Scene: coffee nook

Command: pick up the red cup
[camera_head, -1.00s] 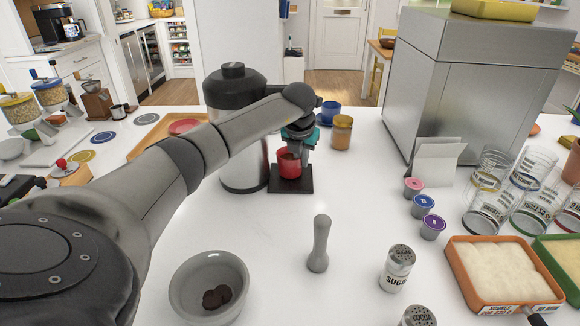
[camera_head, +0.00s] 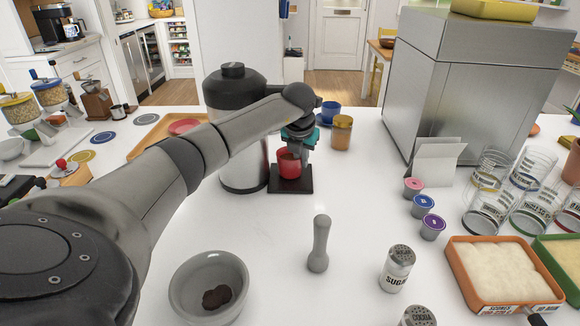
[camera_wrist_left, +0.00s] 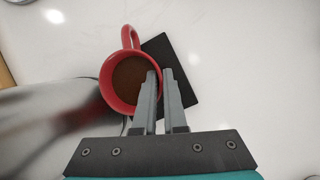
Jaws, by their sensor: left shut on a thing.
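The red cup (camera_head: 288,165) stands upright on a small dark square mat (camera_head: 292,186) in front of the steel and black urn (camera_head: 236,130). In the left wrist view the cup (camera_wrist_left: 108,88) holds brown liquid, and its handle points to the top of the picture. My left gripper (camera_head: 297,151) is at the cup's near-right rim from above. In the left wrist view its fingers (camera_wrist_left: 159,88) are shut on the cup's wall, one finger inside the rim and one outside. The dark mat (camera_wrist_left: 182,85) shows under the cup there. My right gripper is out of view.
The urn stands close to the left of the cup. A grey pestle (camera_head: 319,244) and a grey bowl (camera_head: 209,288) are nearer. The white counter between is clear.

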